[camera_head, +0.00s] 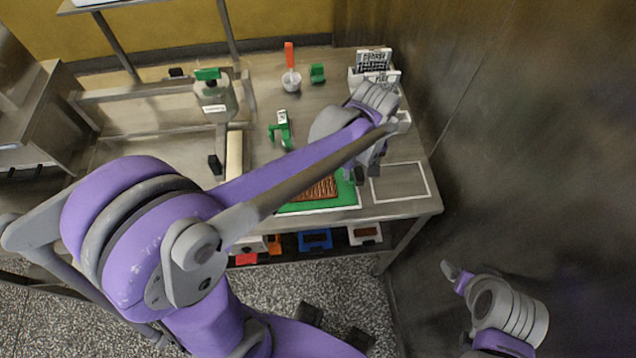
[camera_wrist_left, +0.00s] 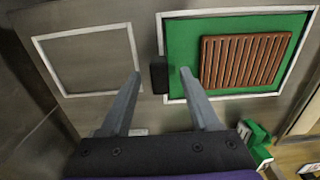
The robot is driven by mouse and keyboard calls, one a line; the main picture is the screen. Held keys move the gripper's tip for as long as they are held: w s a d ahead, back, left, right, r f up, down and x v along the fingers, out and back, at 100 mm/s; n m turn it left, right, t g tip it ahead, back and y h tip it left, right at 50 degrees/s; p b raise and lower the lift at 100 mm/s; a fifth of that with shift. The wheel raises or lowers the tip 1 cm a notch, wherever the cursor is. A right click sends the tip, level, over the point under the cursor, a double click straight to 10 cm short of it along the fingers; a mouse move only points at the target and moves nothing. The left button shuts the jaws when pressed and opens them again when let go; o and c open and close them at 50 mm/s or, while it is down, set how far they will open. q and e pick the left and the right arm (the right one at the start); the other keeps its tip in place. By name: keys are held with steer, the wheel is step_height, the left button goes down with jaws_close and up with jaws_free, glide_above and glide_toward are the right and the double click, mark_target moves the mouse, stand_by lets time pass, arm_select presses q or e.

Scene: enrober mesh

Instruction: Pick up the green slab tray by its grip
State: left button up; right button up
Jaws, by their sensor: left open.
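The green slab tray (camera_head: 350,194) lies flat on the steel table inside a white outline, with a brown ridged slab (camera_head: 322,188) on it. In the left wrist view the green tray (camera_wrist_left: 183,40) carries the slab (camera_wrist_left: 245,60) on its right part. Its black grip (camera_wrist_left: 158,76) sticks out at the tray's left edge. My left gripper (camera_wrist_left: 158,73) is open, its fingertips on either side of the grip in the picture; I cannot tell their height above it. In the head view my left arm hides part of the tray. My right gripper (camera_head: 458,276) hangs away from the table at lower right.
An empty white-outlined area (camera_head: 400,182) lies right of the tray, close to the steel wall (camera_head: 500,130). Bins (camera_head: 315,239) sit on the shelf below.

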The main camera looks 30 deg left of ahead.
arm_select(q)
jaws_close()
steer(key=shift+r, duration=0.15)
stand_by(0.4)
